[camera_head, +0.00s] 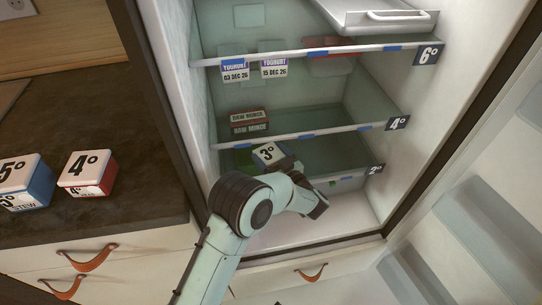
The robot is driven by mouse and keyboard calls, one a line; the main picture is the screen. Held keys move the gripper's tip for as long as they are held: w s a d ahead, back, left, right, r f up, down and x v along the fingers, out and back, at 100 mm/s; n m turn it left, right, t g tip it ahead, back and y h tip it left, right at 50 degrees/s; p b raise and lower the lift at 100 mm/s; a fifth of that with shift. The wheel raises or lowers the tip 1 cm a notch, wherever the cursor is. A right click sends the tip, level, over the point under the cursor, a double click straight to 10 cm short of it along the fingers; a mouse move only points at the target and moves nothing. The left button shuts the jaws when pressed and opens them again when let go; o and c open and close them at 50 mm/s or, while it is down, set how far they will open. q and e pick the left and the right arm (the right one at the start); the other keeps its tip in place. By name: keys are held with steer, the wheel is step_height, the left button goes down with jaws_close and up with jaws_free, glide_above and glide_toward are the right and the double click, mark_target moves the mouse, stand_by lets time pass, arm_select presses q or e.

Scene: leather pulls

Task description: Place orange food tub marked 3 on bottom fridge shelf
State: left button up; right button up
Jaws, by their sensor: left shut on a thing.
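The tub marked 3° (267,153) is inside the open fridge, at the level between the 4° and 2° labels. Its white lid tilts toward me; its orange side is mostly hidden. My left gripper (287,167) is shut on it from the right, and the wrist partly covers the fingers. The bottom shelf (346,175), with the 2° label at its right end, is just below and behind the tub. I cannot tell whether the tub touches it. My right gripper is not in view.
A blue 5° tub (38,187) and a red 4° tub (88,174) stand on the counter (120,130) at left.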

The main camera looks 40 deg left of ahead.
arm_select(q)
steer(key=shift+f, duration=0.15)
steer(key=o, duration=1)
steer(key=shift+d+r, duration=0.2)
steer(key=p+v, duration=0.2)
steer(key=v, duration=0.9)
steer(key=shift+s+d, duration=0.2)
steer(key=shift+d, duration=0.05)
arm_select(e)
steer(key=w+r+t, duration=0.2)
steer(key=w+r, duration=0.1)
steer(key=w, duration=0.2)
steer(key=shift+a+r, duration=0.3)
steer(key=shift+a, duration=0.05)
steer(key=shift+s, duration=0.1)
